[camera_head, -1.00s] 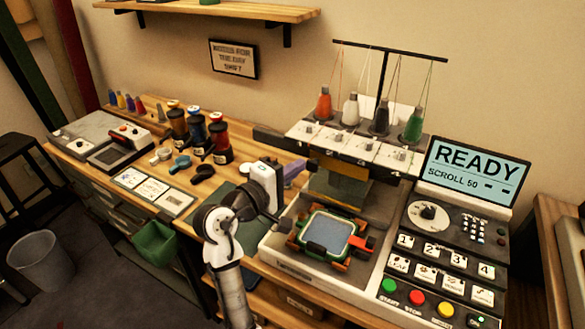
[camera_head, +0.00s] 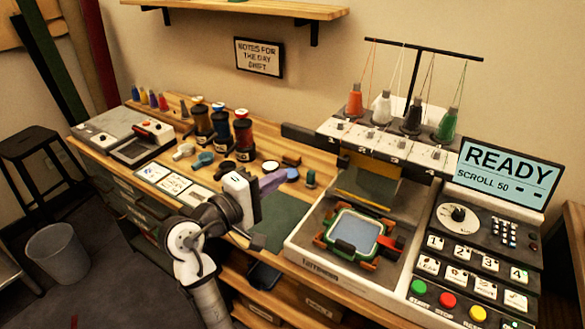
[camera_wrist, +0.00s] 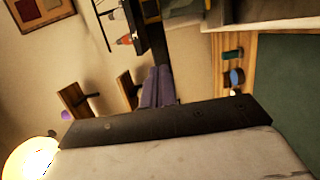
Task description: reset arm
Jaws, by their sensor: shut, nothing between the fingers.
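My arm rises at the front of the table in the head view, with the white hand of my gripper (camera_head: 283,178) above the work surface. Its purple fingers point right, towards the back of the table. In the wrist view the two fingers (camera_wrist: 158,72) lie side by side, closed together with nothing between them. The embroidery machine (camera_head: 300,245) stands to the right of my gripper. A green-framed hoop (camera_head: 355,232) with pale blue cloth lies on its bed, apart from my gripper.
A control panel with a READY screen (camera_head: 508,172) is at the right. A grey bin (camera_head: 58,254) and black stool (camera_head: 32,155) stand on the left.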

